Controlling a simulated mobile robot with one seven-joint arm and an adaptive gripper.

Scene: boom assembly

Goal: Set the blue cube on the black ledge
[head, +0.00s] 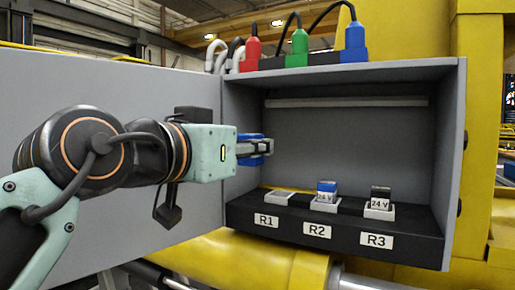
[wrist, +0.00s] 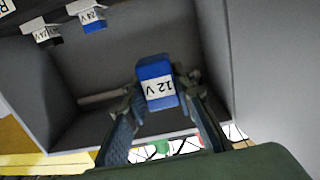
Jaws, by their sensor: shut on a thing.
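The blue cube (wrist: 153,68) carries a white "12 V" label and sits between the fingertips of my gripper (wrist: 160,97). In the head view its blue side (head: 249,137) shows behind my gripper (head: 262,147), which is shut on it inside the left part of the open grey box, above the ledge. The black ledge (head: 340,240) runs along the bottom of the box, with labels R1, R2 and R3. The white R1 seat (head: 283,198) is empty. Another blue block (head: 327,187) marked "24 V" stands in the R2 seat.
A black block (head: 381,193) marked "24 V" stands in the R3 seat. The grey box (head: 453,150) has side walls and a roof around the ledge. Its open door (head: 120,85) is at left. Red, green and blue plugs (head: 299,47) stand on top.

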